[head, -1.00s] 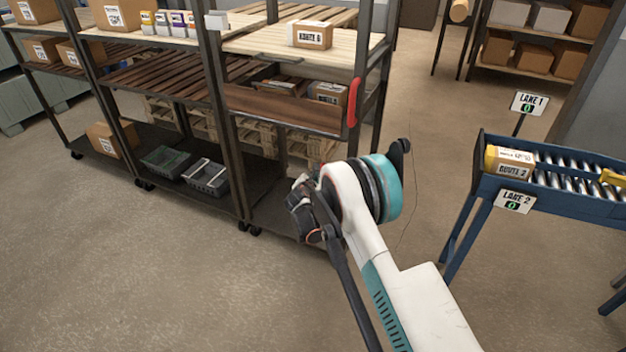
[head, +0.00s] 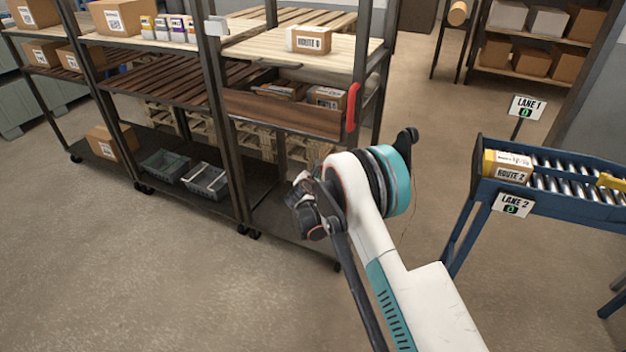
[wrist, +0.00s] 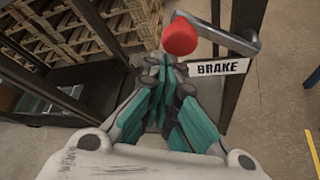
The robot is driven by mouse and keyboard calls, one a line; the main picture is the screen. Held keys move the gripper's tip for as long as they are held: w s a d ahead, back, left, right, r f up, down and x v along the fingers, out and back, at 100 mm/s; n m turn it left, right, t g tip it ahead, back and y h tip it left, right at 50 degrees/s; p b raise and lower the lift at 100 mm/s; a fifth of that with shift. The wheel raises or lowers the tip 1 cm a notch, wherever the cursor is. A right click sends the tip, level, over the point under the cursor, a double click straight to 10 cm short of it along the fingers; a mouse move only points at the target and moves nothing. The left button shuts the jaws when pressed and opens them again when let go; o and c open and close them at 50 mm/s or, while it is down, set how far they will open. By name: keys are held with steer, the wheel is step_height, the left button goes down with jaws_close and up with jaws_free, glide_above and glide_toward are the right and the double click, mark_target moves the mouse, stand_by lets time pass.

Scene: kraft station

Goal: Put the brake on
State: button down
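The brake lever (wrist: 228,38) shows in the wrist view as a bent grey metal bar with a red ball knob (wrist: 180,37) at its left end. A white label (wrist: 218,68) reading BRAKE is just below it. My gripper (wrist: 165,75) has its teal and black fingers drawn together, with nothing seen between them. Its tips appear just below the knob in the picture; I cannot tell whether they touch it. In the head view my arm's end (head: 309,212) is by the right end of the rack, and the gripper's fingers and the lever cannot be made out.
The wheeled rack (head: 240,150) holds boxes and grey bins. A red upright handle (head: 350,107) is on its right front post. A blue roller conveyor (head: 560,195) with a ROUTE 2 box stands at the right. The floor in front and between them is clear.

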steer(key=s+d+r, duration=0.2)
steer(key=d+r, duration=0.4)
steer(key=d, duration=0.1)
steer(key=shift+s+r+p, duration=0.15)
steer(key=shift+s+p, duration=0.1)
steer(key=shift+p, duration=0.05)
stand_by(0.8)
